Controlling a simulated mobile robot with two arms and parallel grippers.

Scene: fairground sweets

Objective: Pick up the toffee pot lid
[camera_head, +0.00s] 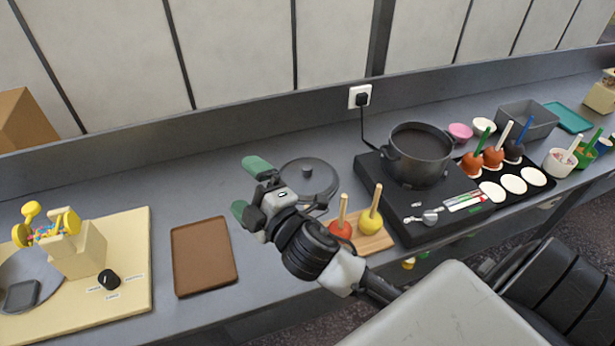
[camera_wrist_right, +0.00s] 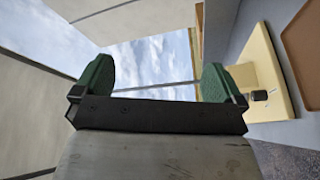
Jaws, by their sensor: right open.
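The toffee pot lid (camera_head: 310,176) is a dark grey round lid with a small knob on top. It lies on the grey counter to the left of the dark toffee pot (camera_head: 418,154), which stands open on a black hob. My right gripper (camera_head: 248,189) is open with nothing between its green fingertips. In the head view it shows just left of the lid and covers part of the lid's left edge. In the right wrist view the open fingers (camera_wrist_right: 158,82) point away from the lid, and the lid does not show there. My left gripper is not in view.
A wooden board (camera_head: 377,243) with a red and a yellow apple on sticks stands near my right wrist. A brown tray (camera_head: 204,256) lies left of the gripper. A black hob (camera_head: 388,203) and its cable are on the right. Bare counter lies behind the brown tray.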

